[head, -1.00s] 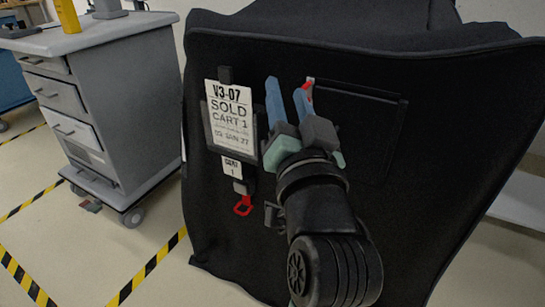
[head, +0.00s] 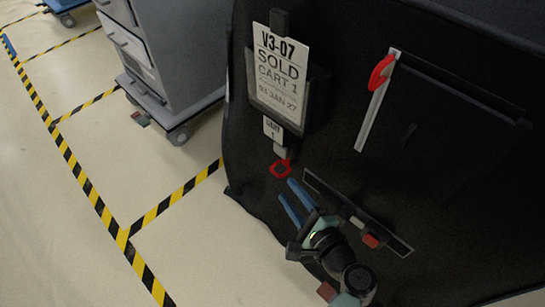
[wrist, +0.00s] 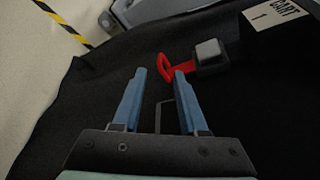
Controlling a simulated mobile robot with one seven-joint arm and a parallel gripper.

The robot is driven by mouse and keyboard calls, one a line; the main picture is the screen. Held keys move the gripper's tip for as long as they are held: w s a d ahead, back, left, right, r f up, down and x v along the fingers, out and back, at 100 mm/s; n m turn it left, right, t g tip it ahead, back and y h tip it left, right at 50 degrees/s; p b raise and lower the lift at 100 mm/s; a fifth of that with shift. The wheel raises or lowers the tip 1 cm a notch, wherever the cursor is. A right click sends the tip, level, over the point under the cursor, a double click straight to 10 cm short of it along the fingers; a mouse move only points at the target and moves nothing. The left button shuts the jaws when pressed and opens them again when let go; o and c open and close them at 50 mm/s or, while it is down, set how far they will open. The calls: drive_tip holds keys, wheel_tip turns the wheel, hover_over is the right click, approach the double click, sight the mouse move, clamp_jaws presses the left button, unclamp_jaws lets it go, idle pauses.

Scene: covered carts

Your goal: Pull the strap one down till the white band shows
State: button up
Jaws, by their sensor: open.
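A red pull loop (head: 281,169) hangs from a grey block (head: 281,152) below the small CART 1 tag (head: 272,130) on the black cover. In the wrist view the red loop (wrist: 167,66) shows at the fingertips, close to the right one, and a short red piece joins it to the grey block (wrist: 208,51). My gripper (head: 286,188) is open just below the loop; in the wrist view its blue fingers (wrist: 160,74) are apart with nothing gripped. I cannot tell whether a finger touches the loop.
A second red pull (head: 381,72) sits atop a pale strip (head: 372,115) at upper right. A black bar with a grey and a red block (head: 371,240) is on the cover beside my gripper. A grey drawer cart (head: 180,60) stands left; taped floor (head: 80,210) is clear.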

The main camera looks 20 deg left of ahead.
sight(273, 171)
drive_tip(key=b+x, duration=0.3)
drive_tip(key=x, duration=0.6)
drive_tip(key=shift+w+a+f, duration=0.15)
drive_tip(key=shift+a+f, duration=0.05)
drive_tip(key=shift+a, duration=0.1)
drive_tip(key=shift+x, duration=0.8)
drive_tip(key=shift+r, duration=0.15)
drive_tip(key=shift+c, duration=0.2)
clamp_jaws()
